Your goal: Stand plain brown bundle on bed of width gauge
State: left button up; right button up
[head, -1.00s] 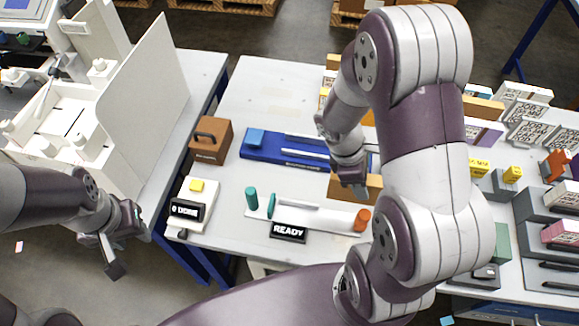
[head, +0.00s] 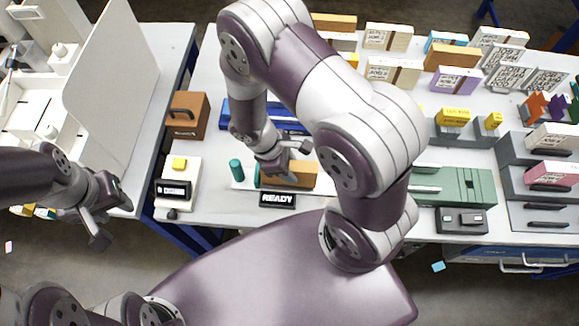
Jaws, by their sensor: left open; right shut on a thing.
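The plain brown bundle (head: 300,175) is held upright in my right gripper (head: 284,166), which is shut on it from above. The bundle is over the bed of the width gauge (head: 243,187), a white strip behind the READY sign (head: 278,199). I cannot tell whether its underside touches the bed. A teal jaw (head: 257,175) stands by the bundle's left end. A teal post (head: 236,170) is further left. The gauge's right end is hidden by my arm. My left gripper (head: 108,215) is open and empty, left of the table.
A white box (head: 180,165) with a yellow button and display stands left of the gauge. A brown case (head: 187,118) and a blue device (head: 232,115) are behind. Several bundles fill the back right. A green device (head: 455,185) and grey racks (head: 515,180) stand at right.

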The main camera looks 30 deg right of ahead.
jog(key=shift+w+f, duration=0.1)
jog(key=shift+f, duration=0.45)
jog(key=shift+w, duration=0.2)
jog(key=shift+f, duration=0.15)
jog(key=o, duration=1.1)
jog(key=shift+s, duration=0.1)
